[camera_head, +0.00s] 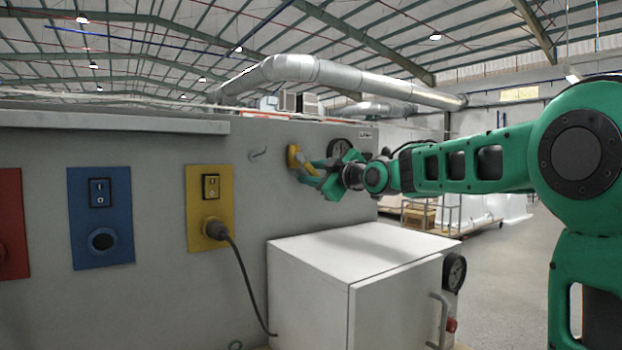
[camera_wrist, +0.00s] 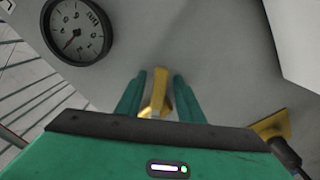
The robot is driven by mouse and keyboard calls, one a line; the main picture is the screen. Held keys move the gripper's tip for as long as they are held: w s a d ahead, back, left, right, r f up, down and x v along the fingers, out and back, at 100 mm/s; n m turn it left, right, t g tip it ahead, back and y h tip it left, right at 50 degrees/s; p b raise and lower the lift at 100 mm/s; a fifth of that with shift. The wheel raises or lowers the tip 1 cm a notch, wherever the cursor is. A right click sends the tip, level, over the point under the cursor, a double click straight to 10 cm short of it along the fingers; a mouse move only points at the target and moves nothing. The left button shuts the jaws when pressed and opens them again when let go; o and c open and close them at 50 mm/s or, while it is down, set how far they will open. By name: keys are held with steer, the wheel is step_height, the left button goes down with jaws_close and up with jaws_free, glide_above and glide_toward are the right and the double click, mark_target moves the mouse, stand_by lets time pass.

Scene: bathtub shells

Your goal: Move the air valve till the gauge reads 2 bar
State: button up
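The air valve's yellow handle (camera_head: 294,158) is on the grey wall panel, and it also shows in the wrist view (camera_wrist: 158,92) between my fingers. My gripper (camera_head: 315,173) is at the handle, with one green finger on each side of it in the wrist view (camera_wrist: 160,90). The fingers stand apart, and I see no clear contact with the handle. In the head view the gauge (camera_head: 339,147) is partly hidden by my gripper.
Left on the panel are a yellow socket plate (camera_head: 197,182) with a plugged black cable, a blue plate (camera_head: 88,235) and a red one (camera_head: 10,220).

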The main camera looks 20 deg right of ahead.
steer(key=v, duration=1)
steer(key=shift+s, duration=0.3)
steer(key=shift+d, duration=0.1)
